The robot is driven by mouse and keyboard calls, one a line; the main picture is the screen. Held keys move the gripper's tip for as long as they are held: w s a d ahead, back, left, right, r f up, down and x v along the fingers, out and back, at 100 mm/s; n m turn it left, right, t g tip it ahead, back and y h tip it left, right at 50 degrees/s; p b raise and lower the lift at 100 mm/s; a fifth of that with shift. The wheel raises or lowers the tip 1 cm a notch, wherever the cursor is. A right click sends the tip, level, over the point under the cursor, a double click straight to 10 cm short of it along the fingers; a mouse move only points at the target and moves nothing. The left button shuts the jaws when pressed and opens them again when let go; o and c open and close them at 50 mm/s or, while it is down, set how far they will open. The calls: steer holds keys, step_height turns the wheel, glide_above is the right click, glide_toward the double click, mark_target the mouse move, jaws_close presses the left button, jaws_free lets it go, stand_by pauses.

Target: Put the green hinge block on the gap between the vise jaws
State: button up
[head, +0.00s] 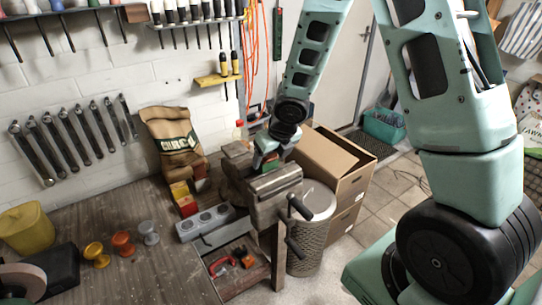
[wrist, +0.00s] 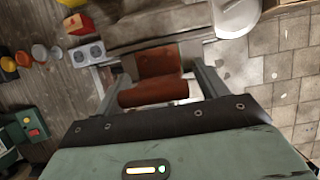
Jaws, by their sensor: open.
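The grey metal vise (head: 272,188) stands at the right end of the workbench, with its handle toward the front right. It also shows along the top of the wrist view (wrist: 150,28). My gripper (head: 264,158) is low over the vise, pointing down. In the wrist view its two fingers (wrist: 158,68) are apart, with a rust-red two-part block (wrist: 158,92) between them. I cannot tell whether the fingers touch it. I see no block that is clearly green; a small greenish patch shows by the gripper in the head view. The gap between the jaws is mostly hidden.
A grey socket strip (head: 207,222) lies left of the vise. Orange, yellow and grey spools (head: 122,244) stand farther left on the bench. A cardboard box (head: 335,160) and a metal drum (head: 312,230) stand right of the vise. A brown sack (head: 172,140) leans on the wall.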

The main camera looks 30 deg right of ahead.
steer(key=p+v, duration=0.6)
steer(key=v, duration=0.5)
steer(key=s+a+r+m+g, duration=0.2)
steer(key=s+a+r+m, duration=0.1)
steer(key=s+a+m, duration=0.7)
steer(key=s+a+r+m+g, duration=0.2)
steer(key=s+a+r+m, duration=0.2)
steer(key=s+a+m, duration=0.7)
steer(key=s+m, duration=0.2)
steer(key=m, duration=0.5)
steer(key=shift+s+r+y, duration=0.3)
